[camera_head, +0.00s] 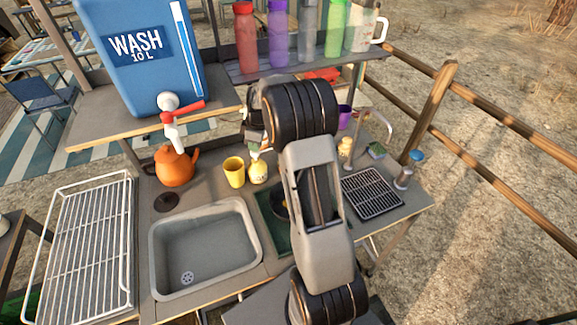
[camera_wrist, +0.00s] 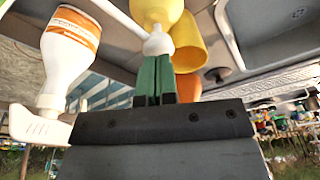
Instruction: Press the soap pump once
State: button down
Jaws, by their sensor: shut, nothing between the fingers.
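In the wrist view, which looks upside down, my gripper (camera_wrist: 156,60) has its green fingers closed together and empty. The fingertips are at the white top (camera_wrist: 158,42) of a yellow bottle (camera_wrist: 155,10); I cannot tell whether they touch it. In the head view my gripper (camera_head: 254,151) is right above this yellow bottle (camera_head: 259,174). A white bottle (camera_wrist: 66,58) with an orange label and a long white spouted pump head (camera_wrist: 38,126) is left of the fingers in the wrist view. I cannot make it out in the head view, where my arm covers part of the counter.
A yellow cup (camera_head: 234,171) stands close left of the yellow bottle, with an orange kettle (camera_head: 175,167) farther left. The sink (camera_head: 205,285) is in front. A blue water container (camera_head: 140,75) stands on the shelf behind. A drain grid (camera_head: 372,194) lies right of my arm.

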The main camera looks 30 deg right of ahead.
jog(key=shift+f, duration=0.45)
jog(key=shift+r+p, duration=1.95)
jog(key=shift+r, duration=1.25)
jog(key=shift+d, duration=0.1)
